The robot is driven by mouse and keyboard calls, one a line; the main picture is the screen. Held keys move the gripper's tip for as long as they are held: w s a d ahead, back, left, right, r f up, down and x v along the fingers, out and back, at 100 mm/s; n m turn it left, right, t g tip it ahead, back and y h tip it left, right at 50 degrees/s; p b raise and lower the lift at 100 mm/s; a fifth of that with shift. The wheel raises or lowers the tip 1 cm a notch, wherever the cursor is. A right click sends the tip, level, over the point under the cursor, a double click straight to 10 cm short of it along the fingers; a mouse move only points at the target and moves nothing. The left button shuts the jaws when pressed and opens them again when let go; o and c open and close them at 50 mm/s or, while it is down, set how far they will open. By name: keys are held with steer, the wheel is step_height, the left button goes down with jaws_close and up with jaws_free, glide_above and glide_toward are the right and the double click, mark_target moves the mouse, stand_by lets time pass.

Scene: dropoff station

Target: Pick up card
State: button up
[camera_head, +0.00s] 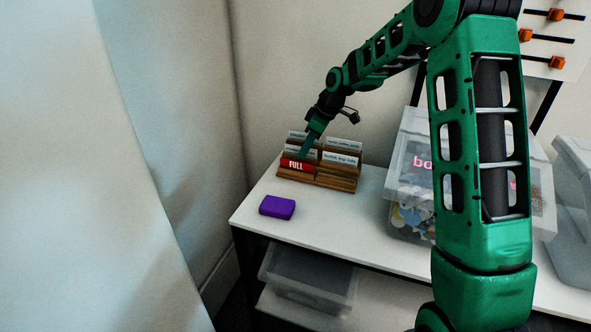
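Several cards stand in a wooden card holder (335,182) on the white table. A red card marked "FULL" (292,165) is at the front left of the holder. White-labelled cards stand beside and behind it, such as the one at the front right (342,160). My gripper (305,152) reaches down from above at the left side of the holder, right at the red card and the cards behind it. Its fingertips overlap the cards, so I cannot tell whether it is open, shut, or touching a card.
A purple block (277,207) lies on the white table (335,222) in front of the holder. A clear lidded bin (400,188) with mixed pieces stands to the right. An empty clear bin (312,282) sits on the lower shelf. A wall rises close behind the holder.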

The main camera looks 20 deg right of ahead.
steer(key=shift+x, duration=2.9)
steer(key=shift+w, duration=0.15)
jaws_close()
steer(key=shift+r, duration=0.1)
steer(key=shift+r, duration=0.6)
step_height(320, 180, up, 3)
steer(key=shift+f, duration=0.2)
steer(key=s+a+r, duration=0.6)
steer(key=a+r, duration=0.1)
steer(key=a, duration=0.3)
